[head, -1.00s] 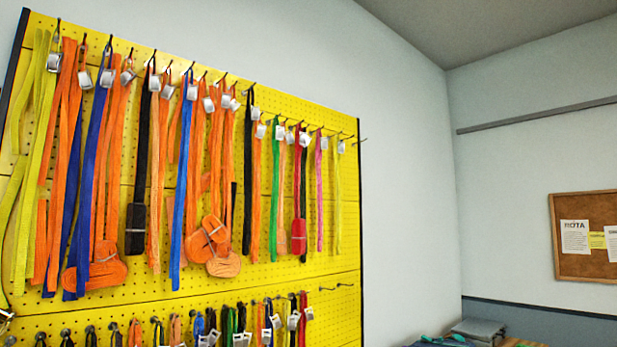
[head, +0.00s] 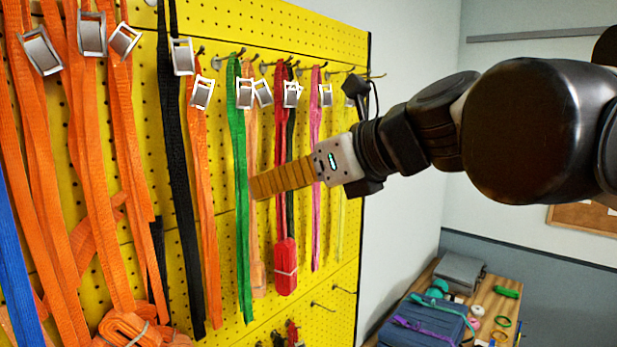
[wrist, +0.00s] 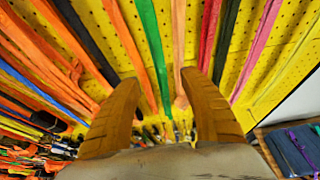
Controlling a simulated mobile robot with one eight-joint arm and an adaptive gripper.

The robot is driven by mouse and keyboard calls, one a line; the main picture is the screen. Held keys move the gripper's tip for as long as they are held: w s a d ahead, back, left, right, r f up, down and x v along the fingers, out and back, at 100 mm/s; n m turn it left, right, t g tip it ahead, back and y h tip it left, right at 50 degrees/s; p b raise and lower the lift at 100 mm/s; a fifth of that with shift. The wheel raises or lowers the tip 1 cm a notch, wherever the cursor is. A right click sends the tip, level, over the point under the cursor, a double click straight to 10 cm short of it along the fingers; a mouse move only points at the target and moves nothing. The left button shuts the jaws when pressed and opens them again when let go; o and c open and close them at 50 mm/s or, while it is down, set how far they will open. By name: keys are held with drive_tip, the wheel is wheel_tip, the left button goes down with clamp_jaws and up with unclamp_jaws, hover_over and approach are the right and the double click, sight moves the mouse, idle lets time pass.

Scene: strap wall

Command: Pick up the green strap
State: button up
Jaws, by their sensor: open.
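The green strap (head: 239,190) hangs from a hook on the yellow pegboard, with a metal buckle near its top. In the wrist view the green strap (wrist: 154,45) runs down between my fingertips, nearer the left one. My gripper (head: 255,186) has orange-brown fingers and reaches in from the right, its tips close to the strap's right side. In the wrist view my gripper (wrist: 162,80) is open with nothing held, and a peach strap (wrist: 179,45) also shows between the fingers, near the right one. I cannot tell whether the fingers touch the green strap.
Orange straps (head: 201,180) and a black strap (head: 178,170) hang to the left. A red strap (head: 285,260) and a pink strap (head: 315,200) hang to the right, behind my gripper. A wooden table (head: 490,300) with a blue case (head: 420,325) stands at lower right.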

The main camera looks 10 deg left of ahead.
sight(241, 193)
drive_tip(key=x, duration=0.4)
drive_tip(key=shift+s+a, duration=0.2)
drive_tip(key=shift+a, duration=0.05)
drive_tip(key=p+x, duration=0.2)
drive_tip(key=x, duration=0.3)
drive_tip(key=shift+w+a+r, duration=0.1)
drive_tip(key=shift+a+r, duration=0.05)
drive_tip(key=shift+w+a, duration=0.2)
drive_tip(key=shift+a, duration=0.05)
drive_tip(key=shift+s+d, duration=0.1)
drive_tip(key=shift+d, duration=0.1)
drive_tip(key=c, duration=0.4)
clamp_jaws()
